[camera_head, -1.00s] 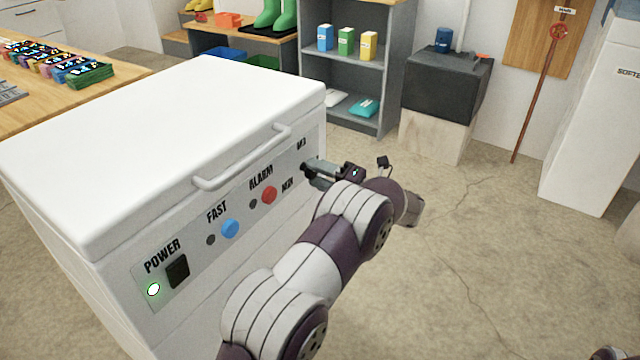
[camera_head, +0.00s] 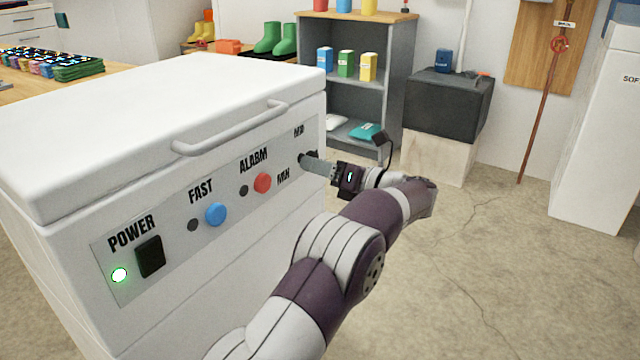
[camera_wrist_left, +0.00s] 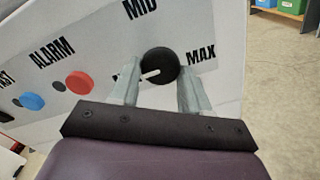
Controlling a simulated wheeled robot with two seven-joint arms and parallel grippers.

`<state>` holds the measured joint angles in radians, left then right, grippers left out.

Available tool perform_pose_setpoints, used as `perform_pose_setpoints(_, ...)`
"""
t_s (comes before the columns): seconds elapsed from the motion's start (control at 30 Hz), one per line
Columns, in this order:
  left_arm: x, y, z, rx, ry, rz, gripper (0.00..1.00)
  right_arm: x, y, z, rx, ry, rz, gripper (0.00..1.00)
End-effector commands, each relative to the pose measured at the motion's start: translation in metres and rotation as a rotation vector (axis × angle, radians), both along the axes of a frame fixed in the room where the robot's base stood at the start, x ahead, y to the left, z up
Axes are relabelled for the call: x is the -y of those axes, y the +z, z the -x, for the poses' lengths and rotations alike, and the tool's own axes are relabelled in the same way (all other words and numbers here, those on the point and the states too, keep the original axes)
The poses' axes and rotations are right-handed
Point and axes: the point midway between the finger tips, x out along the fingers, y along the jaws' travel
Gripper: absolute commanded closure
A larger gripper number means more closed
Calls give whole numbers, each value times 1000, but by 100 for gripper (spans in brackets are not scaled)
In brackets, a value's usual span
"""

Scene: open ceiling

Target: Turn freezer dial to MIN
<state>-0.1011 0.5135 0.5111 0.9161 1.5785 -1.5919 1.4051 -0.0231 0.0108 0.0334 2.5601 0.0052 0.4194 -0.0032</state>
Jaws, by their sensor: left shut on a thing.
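The white chest freezer (camera_head: 215,80) stands at the left with a control panel on its front. The black freezer dial (camera_wrist_left: 158,66) shows in the left wrist view, with a white pointer mark aimed to the lower left, toward a label mostly hidden by a finger. MID is printed above the dial and MAX to its right. My left gripper (camera_wrist_left: 160,75) is shut on the dial, one finger on each side. In the head view the left gripper (camera_head: 308,162) meets the panel's right end and mostly hides the dial. My right gripper is out of view.
The panel also has a red ALARM button (camera_head: 263,183), a blue FAST button (camera_head: 215,214), a black POWER switch (camera_head: 150,256) and a lit green lamp (camera_head: 119,275). The lid handle (camera_head: 230,130) juts out above. A grey shelf (camera_head: 395,90) stands behind. Floor to the right is clear.

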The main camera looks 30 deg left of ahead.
Motion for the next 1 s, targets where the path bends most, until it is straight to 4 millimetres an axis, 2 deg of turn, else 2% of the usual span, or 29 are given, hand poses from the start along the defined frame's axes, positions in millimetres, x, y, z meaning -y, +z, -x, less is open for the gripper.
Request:
perform_pose_setpoints(0.03,0,-7,0,23,1,3,84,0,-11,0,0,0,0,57)
perform_pose_setpoints(0.3,0,-4,0,123,1,11,84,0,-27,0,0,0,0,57)
perform_pose_setpoints(0.87,0,-1,-1,155,1,14,84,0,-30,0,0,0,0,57)
perform_pose_setpoints(0.9,0,-1,-1,155,1,14,50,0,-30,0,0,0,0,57)
perform_pose_setpoints(0.97,0,-1,-1,155,1,14,31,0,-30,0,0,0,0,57)
perform_pose_setpoints(1.0,0,-1,-1,155,1,14,30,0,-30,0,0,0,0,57)
